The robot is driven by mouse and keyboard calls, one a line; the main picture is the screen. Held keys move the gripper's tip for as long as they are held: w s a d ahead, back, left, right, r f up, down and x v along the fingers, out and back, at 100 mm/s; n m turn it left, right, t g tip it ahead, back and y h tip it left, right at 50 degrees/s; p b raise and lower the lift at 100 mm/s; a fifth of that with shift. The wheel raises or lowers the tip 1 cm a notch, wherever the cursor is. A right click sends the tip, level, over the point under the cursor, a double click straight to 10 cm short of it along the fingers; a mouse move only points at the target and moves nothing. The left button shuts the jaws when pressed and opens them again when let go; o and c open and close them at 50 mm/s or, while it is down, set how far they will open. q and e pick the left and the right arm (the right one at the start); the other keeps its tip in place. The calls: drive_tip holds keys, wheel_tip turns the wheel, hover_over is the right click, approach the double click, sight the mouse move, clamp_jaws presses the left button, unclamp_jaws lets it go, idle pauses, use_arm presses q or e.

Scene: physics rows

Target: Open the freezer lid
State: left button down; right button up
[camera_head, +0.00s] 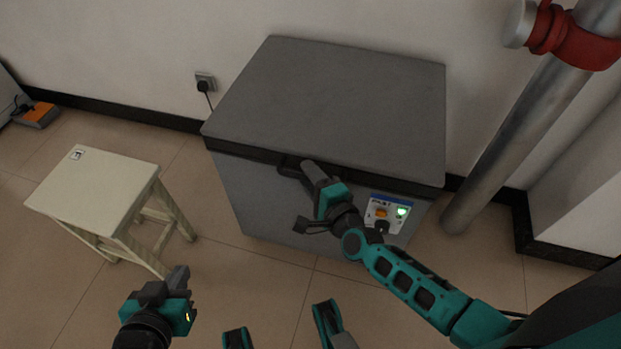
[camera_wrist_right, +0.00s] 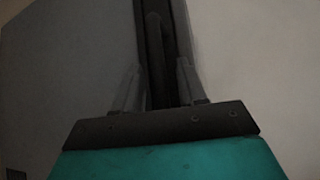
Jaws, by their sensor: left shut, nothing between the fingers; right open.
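The grey chest freezer (camera_head: 255,195) stands against the wall, and its flat lid (camera_head: 345,100) lies closed. A dark handle (camera_head: 288,162) sits at the middle of the lid's front edge, partly hidden by my right gripper. My right gripper (camera_head: 306,168) is at the handle. In the right wrist view its two fingers (camera_wrist_right: 158,85) are apart, with the dark handle bar (camera_wrist_right: 155,45) running between them; I cannot tell whether either finger touches it. My left gripper (camera_head: 180,275) is shut and empty, low in front of the freezer, near the stool.
A cream stool (camera_head: 95,190) stands left of the freezer. A metal pipe (camera_head: 525,135) with a red fitting (camera_head: 570,40) rises at the right. A control panel (camera_head: 387,213) is on the freezer's front. Floor between stool and freezer is clear.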

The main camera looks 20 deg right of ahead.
drive_tip(key=shift+w, duration=0.1)
clamp_jaws()
idle(0.3)
